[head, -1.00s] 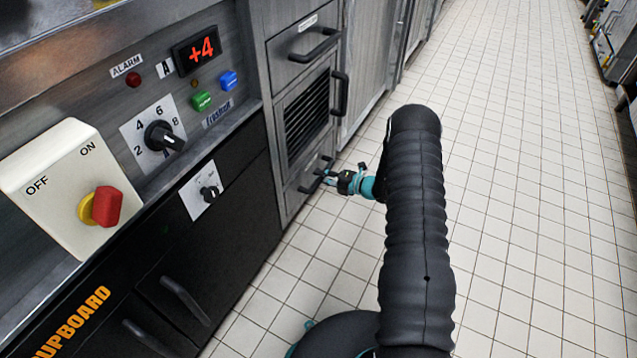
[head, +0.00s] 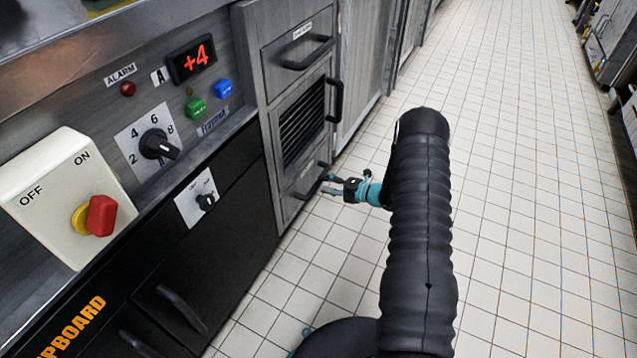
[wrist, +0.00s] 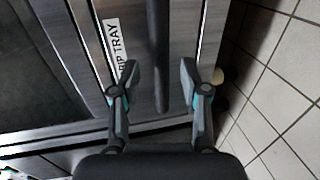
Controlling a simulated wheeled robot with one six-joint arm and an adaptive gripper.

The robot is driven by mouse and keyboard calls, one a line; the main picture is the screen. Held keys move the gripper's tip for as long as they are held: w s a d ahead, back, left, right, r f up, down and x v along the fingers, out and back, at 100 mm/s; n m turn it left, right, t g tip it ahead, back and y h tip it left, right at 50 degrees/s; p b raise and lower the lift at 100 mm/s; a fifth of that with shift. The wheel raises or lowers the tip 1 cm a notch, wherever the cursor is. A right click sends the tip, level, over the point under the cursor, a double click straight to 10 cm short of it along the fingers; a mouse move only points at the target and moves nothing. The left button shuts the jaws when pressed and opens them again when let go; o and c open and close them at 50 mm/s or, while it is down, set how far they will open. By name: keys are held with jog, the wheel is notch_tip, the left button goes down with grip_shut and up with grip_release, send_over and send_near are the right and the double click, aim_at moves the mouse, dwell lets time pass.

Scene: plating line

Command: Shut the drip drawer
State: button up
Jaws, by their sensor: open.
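The drip drawer (head: 300,188) is the low steel front under the louvred panel in the head view. Its front looks nearly flush with the cabinet; I cannot tell whether a small gap remains. In the wrist view its front (wrist: 185,30) carries a label ending in "IP TRAY", with a dark bar handle (wrist: 158,45) running upright in the picture. My gripper (head: 331,187) is open at the handle, just right of it in the head view. In the wrist view my gripper's fingers (wrist: 159,75) lie on either side of the handle, with clearance; contact is not visible.
Above the drawer are a louvred panel (head: 303,120) and an upper drawer (head: 298,48), both with bar handles. A black cupboard (head: 215,260) and control panel stand to the left. Tiled floor (head: 500,150) to the right is clear.

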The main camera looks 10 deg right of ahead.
jog(key=v, duration=0.8)
jog(key=shift+s, duration=0.1)
